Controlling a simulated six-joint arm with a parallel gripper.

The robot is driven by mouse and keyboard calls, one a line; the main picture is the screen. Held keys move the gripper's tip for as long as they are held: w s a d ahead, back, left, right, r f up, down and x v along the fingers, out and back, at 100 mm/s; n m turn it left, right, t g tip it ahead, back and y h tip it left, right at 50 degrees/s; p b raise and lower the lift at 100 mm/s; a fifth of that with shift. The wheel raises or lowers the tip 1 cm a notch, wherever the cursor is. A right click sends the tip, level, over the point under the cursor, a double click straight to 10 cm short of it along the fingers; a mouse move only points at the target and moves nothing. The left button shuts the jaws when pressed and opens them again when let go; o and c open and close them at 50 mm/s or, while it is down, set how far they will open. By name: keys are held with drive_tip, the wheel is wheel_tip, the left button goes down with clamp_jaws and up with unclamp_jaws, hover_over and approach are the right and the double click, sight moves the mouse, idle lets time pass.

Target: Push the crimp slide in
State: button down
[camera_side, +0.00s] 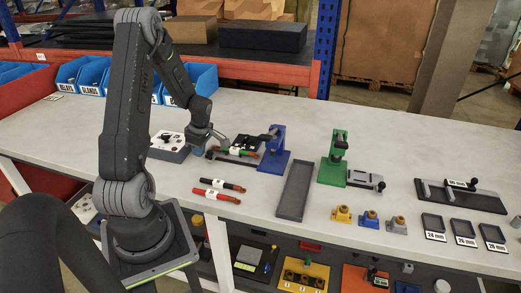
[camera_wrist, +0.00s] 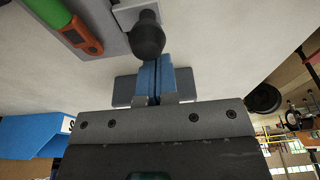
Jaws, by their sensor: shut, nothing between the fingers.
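The blue crimp press (camera_side: 276,147) stands mid-bench in the side view, with a low dark slide (camera_side: 230,158) running out to its left. A red and black cable piece (camera_side: 245,154) lies on the slide. In the wrist view a round black knob (camera_wrist: 148,40) is at the end of a grey slide plate (camera_wrist: 108,15), with a green and orange cable piece (camera_wrist: 82,30) beside it. My gripper (camera_wrist: 155,62) is shut and empty, its blue fingertips right at the knob; contact cannot be told. In the side view my gripper (camera_side: 201,150) is at the slide's left end.
A grey box with a white top (camera_side: 170,148) stands close behind my gripper. Two loose red and black cables (camera_side: 218,191) lie in front. A long grey tray (camera_side: 295,190) and a green press (camera_side: 333,165) stand to the right. Blue bins (camera_side: 82,75) line the back left.

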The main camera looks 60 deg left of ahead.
idle(0.4)
drive_tip(key=shift+w+d, duration=0.4)
drive_tip(key=shift+r, duration=0.1)
idle(0.6)
drive_tip(key=shift+s+a+r, duration=0.3)
drive_tip(key=shift+r, duration=0.2)
drive_tip(key=shift+s+a+r, duration=0.25)
drive_tip(key=shift+r, duration=0.2)
wheel_tip(320, 180, up, 5)
idle(0.4)
